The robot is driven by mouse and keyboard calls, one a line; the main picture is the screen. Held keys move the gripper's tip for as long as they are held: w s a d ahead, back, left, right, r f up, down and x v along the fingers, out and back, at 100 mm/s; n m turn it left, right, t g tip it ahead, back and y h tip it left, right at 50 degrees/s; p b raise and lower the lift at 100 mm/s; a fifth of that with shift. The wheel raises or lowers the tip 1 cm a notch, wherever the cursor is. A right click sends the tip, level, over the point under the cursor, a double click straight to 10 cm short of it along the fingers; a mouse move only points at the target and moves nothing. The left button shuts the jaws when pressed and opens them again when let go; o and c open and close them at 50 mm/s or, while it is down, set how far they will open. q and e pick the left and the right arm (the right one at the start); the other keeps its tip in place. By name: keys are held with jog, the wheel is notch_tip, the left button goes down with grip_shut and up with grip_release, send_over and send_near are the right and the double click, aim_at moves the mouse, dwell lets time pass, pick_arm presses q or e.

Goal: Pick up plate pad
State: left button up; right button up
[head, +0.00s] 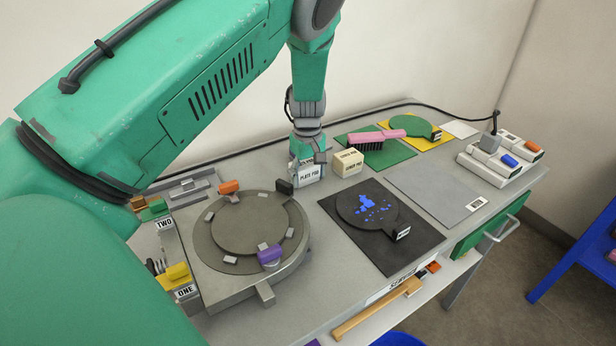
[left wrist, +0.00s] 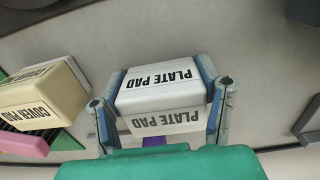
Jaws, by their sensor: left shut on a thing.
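The plate pad, a white block with "PLATE PAD" lettering, is at the back middle of the cart top in the head view (head: 309,174). It fills the middle of the left wrist view (left wrist: 160,95). My left gripper (head: 307,160) comes down over it from above. In the left wrist view the fingers of my left gripper (left wrist: 162,108) are shut on its two sides. I cannot tell whether the pad touches the cart top. My right gripper is not in view.
The cream cover pad (head: 347,163) stands just right of the plate pad. A pink brush (head: 376,139) lies on a green mat (head: 392,155) behind it. A round grey fixture (head: 249,225) with clamps is at front left. A black mat (head: 420,232) holds a blue-spotted disc (head: 366,208).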

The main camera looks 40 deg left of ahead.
aim_at(310, 168)
pick_arm(q)
jog(key=shift+s+d+f, duration=0.15)
jog(key=shift+d, duration=0.2)
jog(key=shift+s+d+f, duration=0.15)
jog(key=shift+d, duration=0.2)
jog(key=shift+w+d+r, duration=0.1)
jog(key=shift+d+r, duration=0.2)
jog(key=shift+r, duration=0.05)
jog(key=r, duration=0.5)
jog(key=a+r, duration=0.1)
jog(key=r, duration=0.2)
jog(key=shift+w+a+r, duration=0.1)
jog(key=shift+w+r, duration=0.05)
jog(key=shift+r, duration=0.2)
jog(key=shift+d+r, duration=0.35)
jog(key=shift+r, duration=0.2)
